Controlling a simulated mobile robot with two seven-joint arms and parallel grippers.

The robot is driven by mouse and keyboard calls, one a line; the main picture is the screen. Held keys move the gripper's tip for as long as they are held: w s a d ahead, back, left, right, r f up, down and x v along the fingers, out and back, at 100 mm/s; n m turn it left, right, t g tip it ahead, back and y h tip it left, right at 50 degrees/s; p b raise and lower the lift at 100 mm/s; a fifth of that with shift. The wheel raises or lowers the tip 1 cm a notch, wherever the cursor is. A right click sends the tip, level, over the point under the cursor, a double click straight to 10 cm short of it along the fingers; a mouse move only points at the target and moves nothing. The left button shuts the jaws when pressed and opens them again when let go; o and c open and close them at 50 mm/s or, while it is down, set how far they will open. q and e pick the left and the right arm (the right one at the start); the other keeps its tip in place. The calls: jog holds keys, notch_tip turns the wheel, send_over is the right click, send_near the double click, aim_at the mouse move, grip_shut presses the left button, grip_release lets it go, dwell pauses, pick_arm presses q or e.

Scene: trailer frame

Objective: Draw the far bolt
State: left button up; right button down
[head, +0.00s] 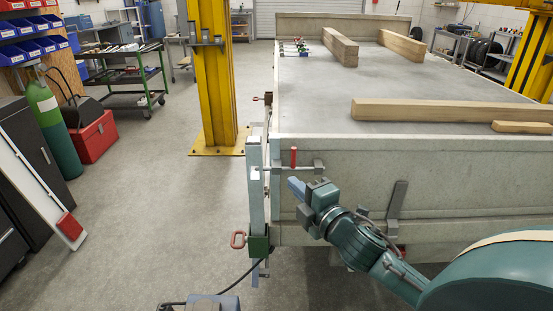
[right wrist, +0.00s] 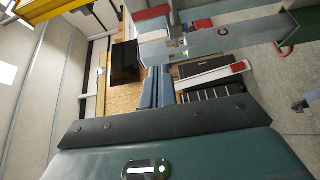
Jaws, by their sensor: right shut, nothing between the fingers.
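A bolt with a red upright handle (head: 293,157) lies across the top left corner of the near trailer board (head: 400,170), beside the pale corner post (head: 257,195). My left gripper is not in view.
A red loop handle (head: 238,239) sticks out low on the post. A grey upright lever (head: 397,200) stands on the board right of my gripper. Timber beams (head: 430,110) lie on the trailer bed. A yellow column (head: 213,80) stands left; the floor between is clear.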

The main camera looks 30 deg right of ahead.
jog(key=shift+s+r, duration=0.1)
jog(key=shift+r, duration=0.1)
jog(key=w, duration=1)
jog(key=d, duration=0.2)
jog(key=s+d+p, duration=0.1)
jog(key=d, duration=0.1)
jog(key=shift+s, duration=0.15)
